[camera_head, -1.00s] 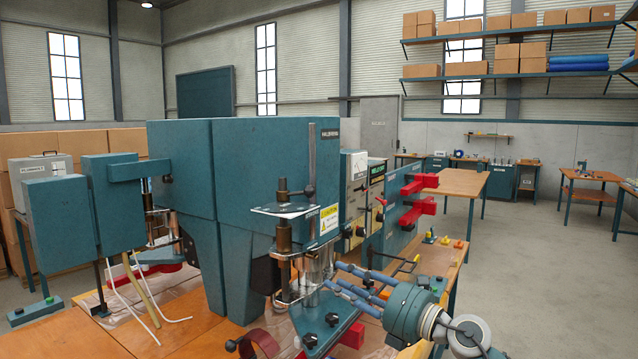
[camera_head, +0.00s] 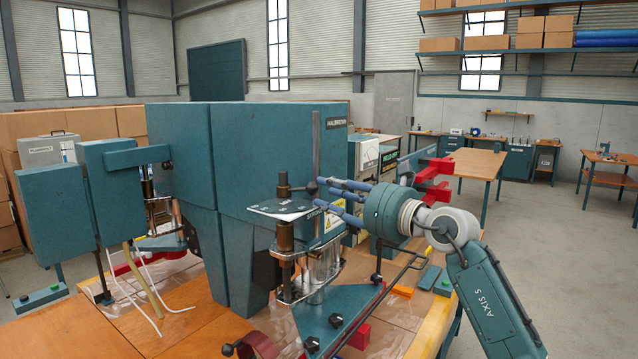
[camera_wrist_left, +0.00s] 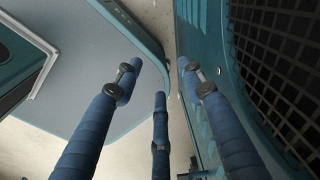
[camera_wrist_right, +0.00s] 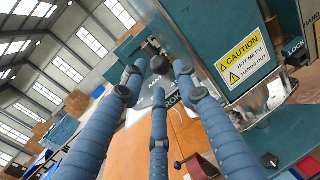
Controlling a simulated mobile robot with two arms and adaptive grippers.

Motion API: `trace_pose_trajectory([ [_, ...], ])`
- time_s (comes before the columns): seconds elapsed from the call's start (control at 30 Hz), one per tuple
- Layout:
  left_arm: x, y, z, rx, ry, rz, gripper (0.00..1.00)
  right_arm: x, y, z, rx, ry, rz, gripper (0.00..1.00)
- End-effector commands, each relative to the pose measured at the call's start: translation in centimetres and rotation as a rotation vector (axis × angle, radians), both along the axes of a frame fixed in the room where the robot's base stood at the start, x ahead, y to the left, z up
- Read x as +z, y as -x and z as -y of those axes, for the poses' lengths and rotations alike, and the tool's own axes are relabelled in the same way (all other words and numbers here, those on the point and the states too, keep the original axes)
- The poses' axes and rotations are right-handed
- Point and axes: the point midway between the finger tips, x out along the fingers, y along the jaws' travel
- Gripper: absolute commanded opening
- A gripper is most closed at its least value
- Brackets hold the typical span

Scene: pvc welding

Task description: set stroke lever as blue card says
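The stroke lever (camera_head: 298,188) is a short arm with a black ball knob on a post, above a dark sector plate (camera_head: 280,209) with small marks too small to read. The knob (camera_wrist_right: 160,64) shows in the right wrist view between the spread fingertips. My right gripper (camera_head: 326,193) has three blue fingers, open, with tips close to the knob; I cannot tell whether they touch it. My left gripper (camera_wrist_left: 160,78) is outside the head view; the left wrist view shows its fingers spread and empty. I cannot pick out a blue card.
The big teal welding machine (camera_head: 265,155) fills the middle of the head view. A yellow caution label (camera_wrist_right: 243,60) is on its side, near my right fingers. A black handle rod (camera_head: 385,290) runs below my right arm. The worktable (camera_head: 190,335) has bare room at front left.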

Motion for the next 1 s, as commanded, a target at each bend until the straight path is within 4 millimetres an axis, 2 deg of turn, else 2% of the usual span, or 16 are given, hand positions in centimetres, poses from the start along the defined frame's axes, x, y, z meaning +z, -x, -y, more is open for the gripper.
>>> trace_pose_trajectory([
  [0.03, 0.7, -0.1, 0.0, 0.000, 0.000, 0.002, 0.40, 0.3, -0.6, -0.7, 0.002, -0.002, -0.004, 0.30],
  [0.23, 1.4, -0.7, 0.0, 0.000, 0.001, 0.010, 0.40, 0.2, -2.4, -2.2, 0.000, -0.001, -0.001, 0.30],
  [0.6, 1.5, -0.8, 0.0, 0.000, 0.001, 0.013, 0.40, -0.1, -2.8, -2.6, 0.000, -0.001, -0.001, 0.30],
  [0.67, 1.5, -0.8, 0.0, 0.000, 0.001, 0.013, 0.40, -0.1, -2.8, -2.6, 0.000, -0.001, -0.001, 0.20],
  [0.77, 1.5, -0.8, 0.0, 0.000, 0.001, 0.013, 0.40, -0.1, -2.8, -2.6, 0.000, -0.001, -0.001, 0.01],
  [1.0, 1.6, -0.8, 0.0, 0.000, 0.001, 0.012, 0.40, 0.0, -2.9, -2.6, -0.003, -0.001, 0.000, 0.00],
])
